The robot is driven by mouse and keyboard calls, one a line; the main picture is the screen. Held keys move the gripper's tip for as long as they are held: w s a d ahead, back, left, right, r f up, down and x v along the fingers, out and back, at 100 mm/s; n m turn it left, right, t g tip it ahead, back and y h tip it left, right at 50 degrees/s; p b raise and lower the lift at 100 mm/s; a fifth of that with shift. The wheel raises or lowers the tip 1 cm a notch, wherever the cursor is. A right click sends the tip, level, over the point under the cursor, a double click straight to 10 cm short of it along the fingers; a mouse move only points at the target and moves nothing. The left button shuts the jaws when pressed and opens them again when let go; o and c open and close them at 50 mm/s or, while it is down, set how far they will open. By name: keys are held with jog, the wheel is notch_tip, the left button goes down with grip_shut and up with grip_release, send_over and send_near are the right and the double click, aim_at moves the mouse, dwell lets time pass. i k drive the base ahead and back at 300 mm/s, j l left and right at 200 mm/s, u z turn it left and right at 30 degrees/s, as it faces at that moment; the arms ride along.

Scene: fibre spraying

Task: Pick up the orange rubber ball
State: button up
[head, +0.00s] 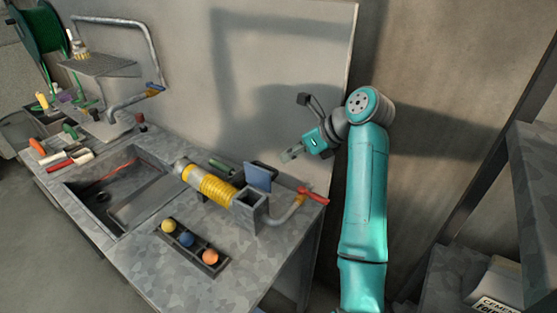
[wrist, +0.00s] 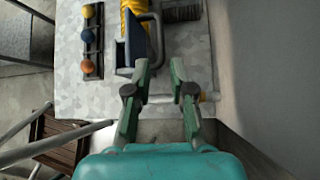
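The orange ball (head: 210,257) sits at the near right end of a dark tray (head: 219,267) on the metal counter. It shares the tray with a yellow ball (head: 168,225) and a blue ball (head: 187,240). In the wrist view, the orange ball (wrist: 88,67) is at the lower end of the tray, left of my gripper. My gripper (wrist: 160,66) is open, with nothing between its fingers. In the head view, my gripper (head: 287,156) is raised above the right end of the counter, apart from the balls.
A yellow ribbed hose piece (head: 208,185), a grey square box (head: 249,206) and a blue panel (head: 257,177) stand behind the tray. A red-handled valve (head: 312,195) is at the right edge. A sink (head: 125,190) lies left. Bare counter surrounds the tray's front.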

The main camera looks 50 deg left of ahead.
aim_at(210, 256)
jog(key=k+l, duration=0.2)
jog(key=k, duration=0.3)
jog(key=k+l, duration=0.15)
jog(key=k, duration=0.35)
